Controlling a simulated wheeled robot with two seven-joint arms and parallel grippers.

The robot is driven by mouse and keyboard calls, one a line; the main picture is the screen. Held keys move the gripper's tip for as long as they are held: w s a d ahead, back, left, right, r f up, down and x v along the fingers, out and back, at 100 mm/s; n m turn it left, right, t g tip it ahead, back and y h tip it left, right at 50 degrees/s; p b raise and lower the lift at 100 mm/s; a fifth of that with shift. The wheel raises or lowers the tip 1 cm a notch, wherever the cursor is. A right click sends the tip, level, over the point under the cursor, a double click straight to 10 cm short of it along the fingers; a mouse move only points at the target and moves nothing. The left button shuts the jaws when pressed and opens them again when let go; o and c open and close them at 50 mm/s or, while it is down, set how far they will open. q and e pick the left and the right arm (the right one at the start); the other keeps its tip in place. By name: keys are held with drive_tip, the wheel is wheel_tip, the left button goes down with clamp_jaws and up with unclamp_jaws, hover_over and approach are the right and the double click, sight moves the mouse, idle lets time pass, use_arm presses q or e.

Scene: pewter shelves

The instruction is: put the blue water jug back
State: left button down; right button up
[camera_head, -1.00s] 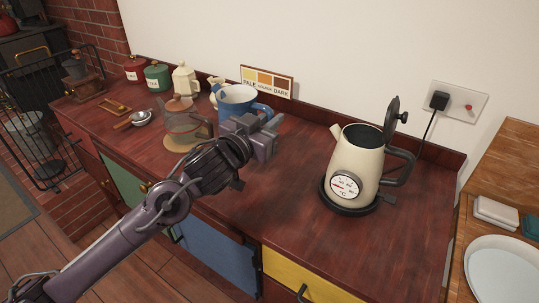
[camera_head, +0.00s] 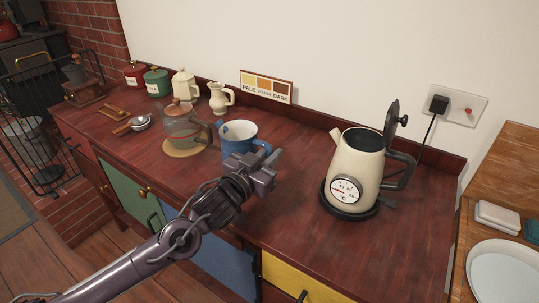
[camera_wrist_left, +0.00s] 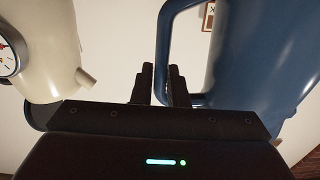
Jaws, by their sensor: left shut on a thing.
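The blue water jug (camera_head: 237,143) has a pale inside and stands near the middle of the counter in the head view, right of the glass teapot. My left gripper (camera_head: 262,165) is shut on the jug's handle, at the jug's right side. In the left wrist view the jug (camera_wrist_left: 262,55) fills the right part, and its handle (camera_wrist_left: 163,45) runs down to the dark fingers (camera_wrist_left: 160,88). The jug's base is partly hidden, so I cannot tell whether it touches the counter. My right gripper is not in view.
A cream kettle (camera_head: 357,163) with open lid stands on its base to the right. A glass teapot (camera_head: 185,128) on a round mat stands to the left. A small cream jug (camera_head: 220,98) and a colour sign (camera_head: 266,85) are behind. The counter (camera_head: 295,150) before the kettle is clear.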

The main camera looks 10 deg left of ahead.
use_arm(q)
drive_tip(key=shift+r, duration=0.2)
drive_tip(key=c, duration=1.8)
unclamp_jaws()
drive_tip(key=shift+f, duration=0.3)
drive_tip(key=shift+c, duration=0.2)
drive_tip(key=o, duration=0.4)
drive_tip(key=shift+s+r, duration=0.1)
drive_tip(key=shift+r, duration=0.05)
